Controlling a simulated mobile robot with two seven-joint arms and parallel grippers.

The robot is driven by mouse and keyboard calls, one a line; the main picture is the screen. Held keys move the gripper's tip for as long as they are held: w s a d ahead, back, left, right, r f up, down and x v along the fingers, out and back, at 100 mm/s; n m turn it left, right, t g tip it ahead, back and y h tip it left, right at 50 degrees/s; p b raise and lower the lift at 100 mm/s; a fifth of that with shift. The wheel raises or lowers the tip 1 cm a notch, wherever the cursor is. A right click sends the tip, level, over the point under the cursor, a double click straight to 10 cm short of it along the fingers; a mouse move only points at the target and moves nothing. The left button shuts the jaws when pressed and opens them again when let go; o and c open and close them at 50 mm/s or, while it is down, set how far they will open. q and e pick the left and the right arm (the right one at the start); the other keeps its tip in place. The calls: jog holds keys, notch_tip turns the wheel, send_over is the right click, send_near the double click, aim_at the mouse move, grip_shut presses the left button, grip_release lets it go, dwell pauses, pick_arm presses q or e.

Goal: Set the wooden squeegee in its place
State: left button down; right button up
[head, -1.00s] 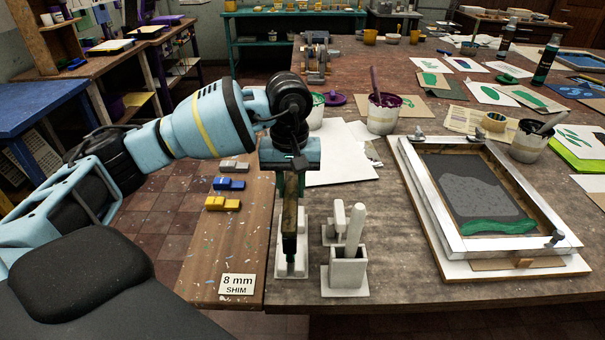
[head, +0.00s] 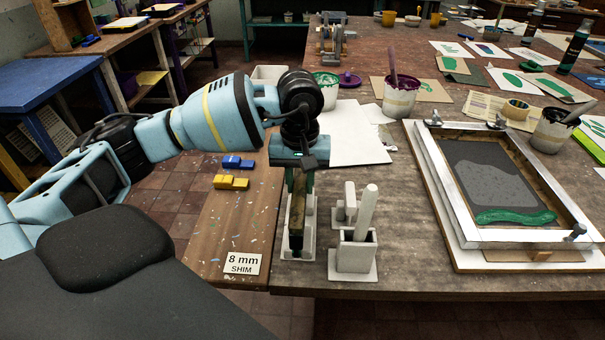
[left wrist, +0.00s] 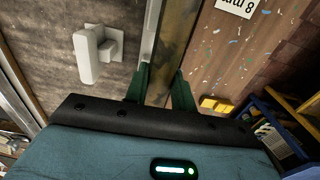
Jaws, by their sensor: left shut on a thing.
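My left gripper (head: 299,180) is shut on the wooden squeegee (head: 297,212), which hangs upright below the fingers. The squeegee is a narrow brown, paint-worn bar with a dark green lower end. A white stand (head: 308,214) shows behind and beside it at the table's front edge. I cannot tell whether the squeegee's lower end touches the stand. In the left wrist view the green fingers (left wrist: 162,88) close on both sides of the brown bar (left wrist: 176,45). My right gripper is not in view.
A white holder (head: 355,255) with a leaning rod stands just right of the squeegee, with a small white piece (head: 348,203) behind it. Blue (head: 238,162) and yellow shims (head: 231,182) lie left near a "8 mm SHIM" card (head: 242,263). A framed screen (head: 497,255) lies right.

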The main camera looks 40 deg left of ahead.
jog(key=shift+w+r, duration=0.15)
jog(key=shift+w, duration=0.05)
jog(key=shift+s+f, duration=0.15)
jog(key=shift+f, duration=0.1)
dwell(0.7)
pick_arm(q)
jog(key=shift+f, duration=0.1)
